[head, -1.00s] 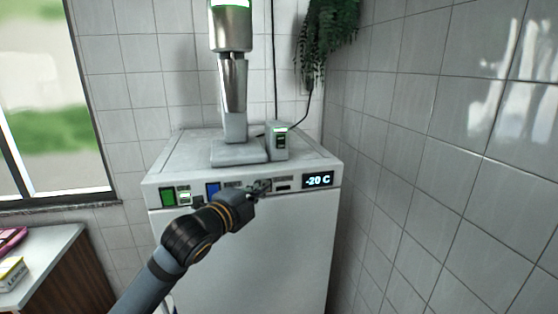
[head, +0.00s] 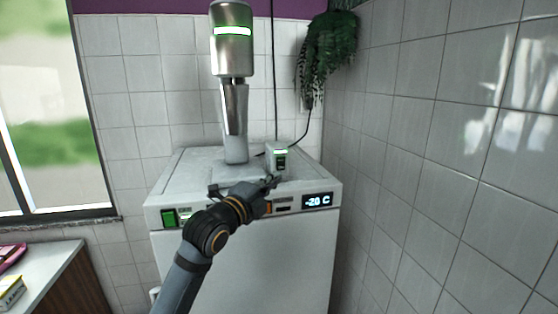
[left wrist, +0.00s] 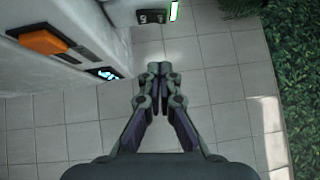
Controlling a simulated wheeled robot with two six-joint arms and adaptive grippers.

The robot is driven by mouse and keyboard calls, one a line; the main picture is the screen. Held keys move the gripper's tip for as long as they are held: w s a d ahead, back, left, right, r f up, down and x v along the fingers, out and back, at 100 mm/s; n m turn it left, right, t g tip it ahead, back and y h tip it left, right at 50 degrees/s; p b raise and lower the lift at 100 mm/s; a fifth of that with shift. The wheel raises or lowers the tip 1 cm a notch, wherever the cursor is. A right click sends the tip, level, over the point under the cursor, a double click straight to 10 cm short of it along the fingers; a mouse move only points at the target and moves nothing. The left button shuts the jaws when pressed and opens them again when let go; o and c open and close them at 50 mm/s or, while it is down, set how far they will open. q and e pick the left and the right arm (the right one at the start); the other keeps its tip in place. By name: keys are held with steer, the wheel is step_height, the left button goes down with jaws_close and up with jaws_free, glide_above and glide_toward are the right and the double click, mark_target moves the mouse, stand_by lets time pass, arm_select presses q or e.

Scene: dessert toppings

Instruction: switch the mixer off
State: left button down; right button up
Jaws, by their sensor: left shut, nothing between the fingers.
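The mixer (head: 232,45) is a tall silver device with a glowing green ring, standing on the white freezer (head: 245,262). Beside its base is a small grey switch box (head: 277,157) with a green light and a dark rocker; it also shows at the top of the left wrist view (left wrist: 150,17). My left gripper (head: 272,182) is just in front of and below the switch box, over the freezer's front top edge. In the left wrist view its fingertips (left wrist: 158,68) are together and empty, below the box in the picture. I cannot tell if they touch anything. My right gripper is out of view.
The freezer's front panel has a green switch (head: 168,217), an orange button (left wrist: 43,40) and a lit display (head: 317,201). A cable runs from the box up the wall by a hanging plant (head: 330,45). A tiled wall (head: 430,170) closes the right side.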

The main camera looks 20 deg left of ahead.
mark_target(285, 160)
arm_select(q)
steer(key=w+p, duration=0.1)
steer(key=w, duration=0.1)
steer(key=w+p, duration=0.1)
steer(key=w, duration=0.2)
steer(key=w+r+p, duration=0.1)
steer(key=w, duration=0.1)
steer(key=shift+w+a+p, duration=0.25)
steer(key=shift+p, duration=0.15)
steer(key=shift+w+a, duration=0.4)
steer(key=shift+a, duration=0.1)
steer(key=shift+d, duration=0.1)
steer(key=shift+w+f+b, duration=0.15)
steer(key=shift+w+b, duration=0.05)
steer(key=shift+b, duration=0.4)
steer(key=shift+r+p, duration=0.25)
steer(key=shift+p, duration=0.1)
steer(key=shift+s, duration=0.1)
